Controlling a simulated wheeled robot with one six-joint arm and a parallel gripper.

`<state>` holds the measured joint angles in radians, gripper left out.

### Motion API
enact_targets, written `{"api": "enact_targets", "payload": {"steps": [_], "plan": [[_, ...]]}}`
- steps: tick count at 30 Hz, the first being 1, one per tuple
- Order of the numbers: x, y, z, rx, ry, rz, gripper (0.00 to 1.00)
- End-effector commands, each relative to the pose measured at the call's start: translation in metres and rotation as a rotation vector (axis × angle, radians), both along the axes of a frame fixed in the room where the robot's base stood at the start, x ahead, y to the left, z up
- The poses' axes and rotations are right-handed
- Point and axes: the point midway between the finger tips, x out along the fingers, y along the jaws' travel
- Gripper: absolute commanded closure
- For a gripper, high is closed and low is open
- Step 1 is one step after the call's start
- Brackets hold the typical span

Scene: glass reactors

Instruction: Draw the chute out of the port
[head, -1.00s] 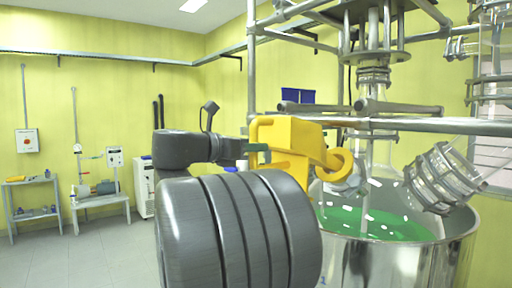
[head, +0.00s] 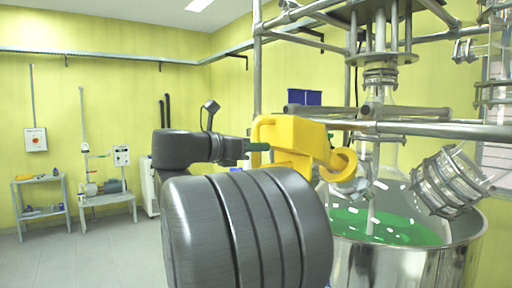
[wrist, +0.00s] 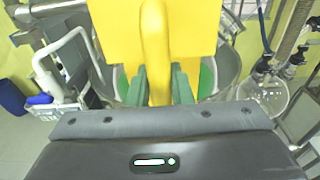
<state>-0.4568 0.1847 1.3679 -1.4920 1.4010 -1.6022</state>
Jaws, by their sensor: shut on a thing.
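The yellow chute (head: 292,140) is in the middle of the head view, with a curved yellow ring at its right end. That end lies against the glass reactor's left shoulder, just above a small glass port (head: 356,186). I cannot tell whether any of the chute is inside the port. My gripper (head: 259,147) is at the chute's left side, mostly behind my dark arm. In the wrist view, its green fingers (wrist: 160,86) are shut on the chute's yellow bar (wrist: 156,45). The chute's broad body hides the port there.
The glass reactor (head: 393,150) stands in a shiny metal bath (head: 440,262) with green liquid showing. Metal frame bars (head: 440,130) cross just behind and above the chute. The floor (head: 95,250) at the left is clear.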

Motion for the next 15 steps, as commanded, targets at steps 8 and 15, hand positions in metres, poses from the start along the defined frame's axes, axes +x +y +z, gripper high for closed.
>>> {"api": "enact_targets", "payload": {"steps": [8, 15], "plan": [[-0.002, 0.003, 0.002, -0.001, -0.002, 0.001, 1.00], [-0.013, 0.019, 0.006, -0.001, -0.002, 0.002, 1.00]]}}
